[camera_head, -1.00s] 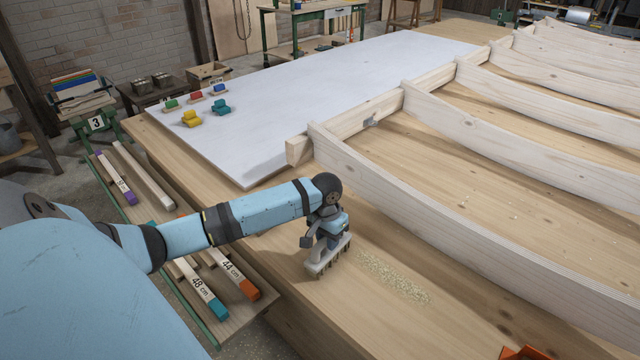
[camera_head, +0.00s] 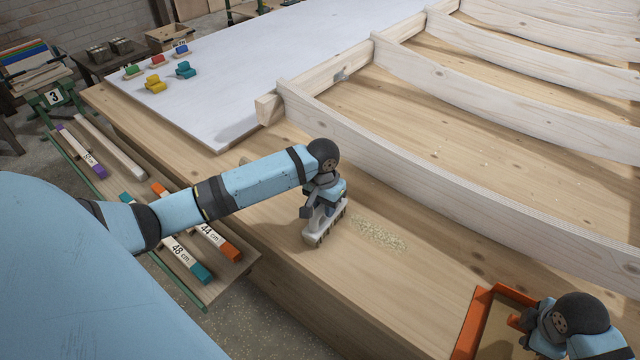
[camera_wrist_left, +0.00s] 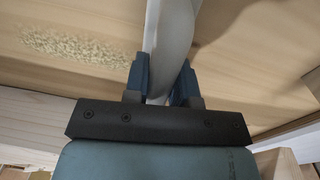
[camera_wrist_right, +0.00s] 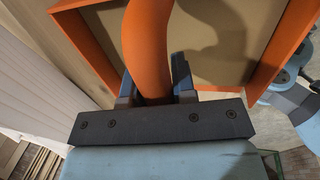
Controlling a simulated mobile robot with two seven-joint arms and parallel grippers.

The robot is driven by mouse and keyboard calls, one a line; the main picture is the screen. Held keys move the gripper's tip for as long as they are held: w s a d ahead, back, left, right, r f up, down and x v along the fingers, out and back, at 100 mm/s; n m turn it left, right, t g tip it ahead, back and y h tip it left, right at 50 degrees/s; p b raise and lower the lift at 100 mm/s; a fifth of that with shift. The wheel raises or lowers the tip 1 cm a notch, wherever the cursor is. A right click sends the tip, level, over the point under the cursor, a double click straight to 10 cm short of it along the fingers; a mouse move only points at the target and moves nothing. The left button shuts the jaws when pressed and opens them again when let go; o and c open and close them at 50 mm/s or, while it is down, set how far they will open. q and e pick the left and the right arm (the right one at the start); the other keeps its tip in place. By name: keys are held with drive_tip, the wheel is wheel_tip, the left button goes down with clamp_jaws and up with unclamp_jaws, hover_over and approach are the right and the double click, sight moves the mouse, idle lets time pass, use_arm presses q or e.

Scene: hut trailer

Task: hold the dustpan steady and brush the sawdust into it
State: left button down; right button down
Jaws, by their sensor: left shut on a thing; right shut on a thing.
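My left gripper (camera_head: 324,196) is shut on the pale handle of the brush (camera_head: 318,226), which also shows in the left wrist view (camera_wrist_left: 172,40). The brush stands on the wooden bench top, bristles toward the sawdust. The sawdust (camera_head: 380,235) lies in a short streak just right of the brush; it also shows in the left wrist view (camera_wrist_left: 75,47). My right gripper (camera_wrist_right: 155,85) is shut on the orange handle of the dustpan (camera_wrist_right: 80,40). The dustpan (camera_head: 473,318) rests at the lower right of the head view, partly hidden by my right arm.
A pale timber frame (camera_head: 430,185) with curved ribs runs along the far side of the bench. A white board (camera_head: 260,85) carries several small coloured blocks. Marked wood pieces (camera_head: 190,260) lie on a lower shelf at left. Bare bench top separates sawdust and dustpan.

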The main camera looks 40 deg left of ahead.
use_arm(q)
drive_tip(key=shift+w+d+f, duration=0.1)
drive_tip(key=shift+d, duration=1.4)
drive_tip(key=shift+w+d, duration=0.1)
drive_tip(key=shift+d, duration=1.35)
drive_tip(key=shift+w+d+r, duration=0.1)
drive_tip(key=shift+w+d, duration=0.05)
drive_tip(key=shift+d, duration=1.3)
drive_tip(key=shift+w+d+r, duration=0.1)
drive_tip(key=shift+w+d, duration=0.05)
drive_tip(key=shift+d, duration=1.25)
drive_tip(key=shift+w+d, duration=0.15)
drive_tip(key=shift+d, duration=1.3)
drive_tip(key=shift+w+d+f, duration=0.1)
drive_tip(key=shift+d, duration=1.2)
drive_tip(key=shift+w+d+f, duration=0.1)
drive_tip(key=shift+d, duration=1.2)
